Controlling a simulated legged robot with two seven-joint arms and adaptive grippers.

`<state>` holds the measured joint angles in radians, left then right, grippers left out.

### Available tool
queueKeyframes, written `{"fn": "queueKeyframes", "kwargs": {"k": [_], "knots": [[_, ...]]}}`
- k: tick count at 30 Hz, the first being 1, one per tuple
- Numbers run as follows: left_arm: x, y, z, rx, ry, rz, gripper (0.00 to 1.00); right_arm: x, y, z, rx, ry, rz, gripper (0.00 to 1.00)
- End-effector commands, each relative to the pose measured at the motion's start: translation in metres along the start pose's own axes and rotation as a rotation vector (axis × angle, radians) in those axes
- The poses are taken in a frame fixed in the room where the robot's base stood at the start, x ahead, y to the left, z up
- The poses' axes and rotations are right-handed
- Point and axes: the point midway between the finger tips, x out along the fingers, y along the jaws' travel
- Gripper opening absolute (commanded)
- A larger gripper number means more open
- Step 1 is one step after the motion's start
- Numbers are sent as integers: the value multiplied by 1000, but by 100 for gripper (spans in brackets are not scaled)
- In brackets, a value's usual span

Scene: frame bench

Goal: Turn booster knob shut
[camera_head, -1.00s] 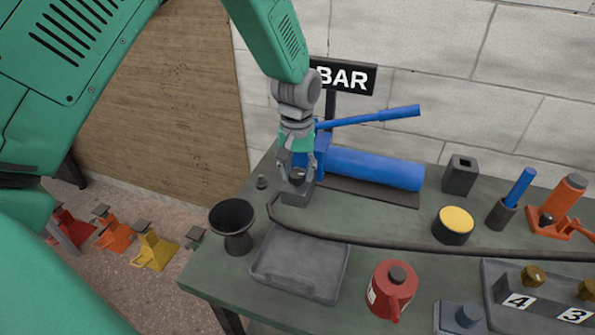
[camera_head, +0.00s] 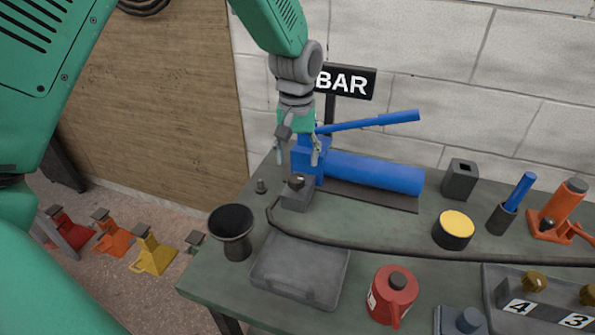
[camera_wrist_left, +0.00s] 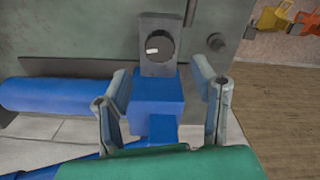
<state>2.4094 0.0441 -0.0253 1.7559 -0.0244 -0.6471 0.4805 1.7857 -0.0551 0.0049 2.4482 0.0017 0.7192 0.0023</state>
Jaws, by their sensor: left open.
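The booster knob (camera_head: 296,182) is a small dark round knob on a grey block (camera_head: 297,199) at the near end of the blue pump (camera_head: 372,170). It also shows in the left wrist view (camera_wrist_left: 160,40) as a dark disc with a small white mark. My left gripper (camera_head: 297,162) is open and empty, its fingers pointing down above the knob and apart from it. In the left wrist view, its two fingers (camera_wrist_left: 163,92) stand either side of the pump's blue end block (camera_wrist_left: 157,100). My right gripper is not in view.
A blue lever (camera_head: 370,121) sticks out rightward above the pump. A black hose (camera_head: 400,251) runs across the green bench. A BAR sign (camera_head: 345,82) stands behind.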

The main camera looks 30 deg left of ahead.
Motion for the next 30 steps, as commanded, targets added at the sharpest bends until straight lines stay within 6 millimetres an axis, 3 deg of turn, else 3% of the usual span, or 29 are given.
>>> {"fn": "queueKeyframes", "kwargs": {"k": [3,9,23,26,30], "knots": [[-26,1,-1,0,2,2,53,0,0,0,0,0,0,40],[-53,1,-2,0,0,1,53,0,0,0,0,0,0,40],[-61,1,-1,-9,-2,-1,53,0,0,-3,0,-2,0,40],[-64,0,0,-106,-4,-5,53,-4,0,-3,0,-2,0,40],[-70,-1,2,-451,-8,-12,53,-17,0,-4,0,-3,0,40]]}}
